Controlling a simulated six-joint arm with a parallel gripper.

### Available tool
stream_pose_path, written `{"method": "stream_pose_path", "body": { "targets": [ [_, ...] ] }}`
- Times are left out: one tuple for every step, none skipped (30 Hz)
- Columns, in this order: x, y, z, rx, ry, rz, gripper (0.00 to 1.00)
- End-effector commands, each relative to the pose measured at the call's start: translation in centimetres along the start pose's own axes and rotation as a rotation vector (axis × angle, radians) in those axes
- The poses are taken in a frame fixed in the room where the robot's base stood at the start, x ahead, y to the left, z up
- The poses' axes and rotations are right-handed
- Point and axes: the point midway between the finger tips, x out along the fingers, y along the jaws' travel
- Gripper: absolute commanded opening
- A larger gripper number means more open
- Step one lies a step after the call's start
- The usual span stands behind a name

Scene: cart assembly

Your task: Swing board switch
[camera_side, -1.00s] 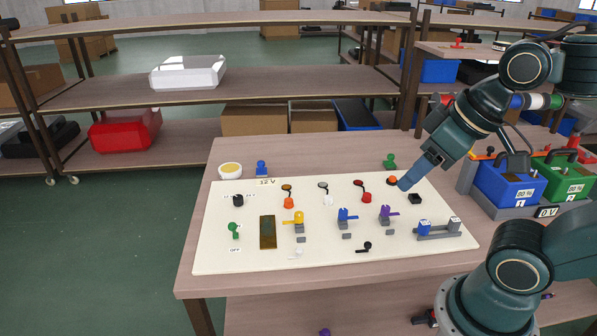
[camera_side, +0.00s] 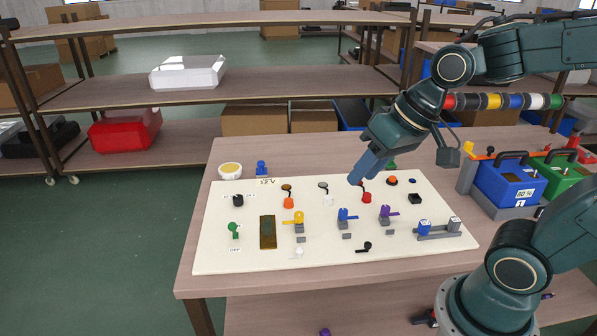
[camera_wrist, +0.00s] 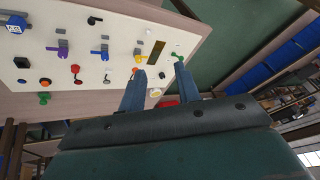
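The white board (camera_side: 215,258) lies on the table with several switches on it. A green lever switch (camera_side: 234,231) stands at its left, above an OFF label. Yellow (camera_side: 299,218), blue (camera_side: 345,216) and purple (camera_side: 386,213) levers stand on grey bases across its middle. Orange (camera_side: 288,202), white (camera_side: 327,200) and red (camera_side: 366,197) switches form a row behind them. My gripper (camera_side: 360,175) is in the air over the back of the board, near the red switch. In the wrist view its two fingers (camera_wrist: 160,75) are apart with nothing between them.
A brown-gold strip (camera_side: 268,232) lies between the green and yellow switches. Blue (camera_side: 510,184) and green (camera_side: 563,178) battery boxes stand at the right. A blue-and-grey holder (camera_side: 440,230) sits at the board's right edge. The table's left front margin is clear.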

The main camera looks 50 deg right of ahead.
Motion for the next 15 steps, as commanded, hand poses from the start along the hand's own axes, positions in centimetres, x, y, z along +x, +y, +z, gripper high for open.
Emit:
{"method": "stream_pose_path", "body": {
  "targets": [
    [0.9, -0.3, -0.6, 0.033, -0.013, -0.016, 0.33],
    [1.3, -0.5, -0.9, 0.053, -0.018, -0.028, 0.33],
    [1.9, -0.7, -1.4, 0.082, -0.025, -0.043, 0.33],
    [2.4, -1.0, -1.7, 0.104, -0.03, -0.056, 0.33],
    [2.9, -1.1, -2.0, 0.126, -0.036, -0.068, 0.33],
    [3.5, -1.4, -2.4, 0.156, -0.043, -0.085, 0.33],
    [4.0, -1.6, -2.7, 0.179, -0.05, -0.097, 0.33],
    [4.5, -1.8, -3.0, 0.203, -0.055, -0.11, 0.33],
    [5.1, -2.0, -3.4, 0.236, -0.065, -0.127, 0.33],
    [5.6, -2.2, -3.6, 0.26, -0.072, -0.14, 0.33],
    [6.1, -2.3, -3.9, 0.284, -0.079, -0.153, 0.33],
    [6.8, -2.5, -4.3, 0.319, -0.088, -0.17, 0.33],
    [7.3, -2.7, -4.5, 0.346, -0.096, -0.184, 0.33],
    [7.8, -2.8, -4.8, 0.372, -0.104, -0.196, 0.33],
    [8.4, -3.0, -5.1, 0.408, -0.114, -0.215, 0.33]
  ]
}}
